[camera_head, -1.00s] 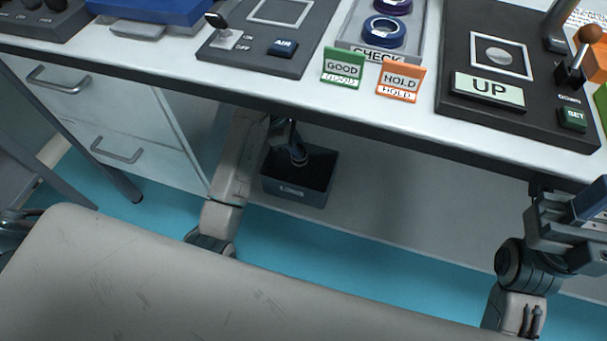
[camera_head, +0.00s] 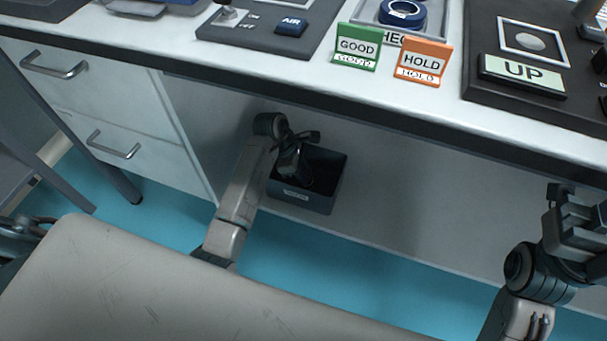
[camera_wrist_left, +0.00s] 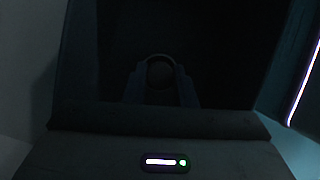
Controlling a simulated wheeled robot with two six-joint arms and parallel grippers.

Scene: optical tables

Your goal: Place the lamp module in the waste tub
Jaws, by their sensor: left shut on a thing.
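The waste tub (camera_head: 300,200) is a dark, open box on the floor under the table, with a small label on its front. My left arm reaches down under the table edge, and my left gripper (camera_head: 303,183) points down at the tub's opening. In the left wrist view the gripper (camera_wrist_left: 160,88) is shut on a dark round thing, probably the lamp module (camera_wrist_left: 160,72). Dark surfaces, apparently the tub, surround it. Its details are lost in shadow, and I cannot tell whether it touches the tub. My right gripper (camera_head: 578,228) is at the right edge, its jaws unclear.
The white table's front edge (camera_head: 300,100) overhangs the tub. A drawer unit (camera_head: 120,110) stands to the left. On the table are a green GOOD sign (camera_head: 357,47), an orange HOLD sign (camera_head: 422,61) and a panel marked UP (camera_head: 522,75). Blue floor (camera_head: 330,270) shows in front.

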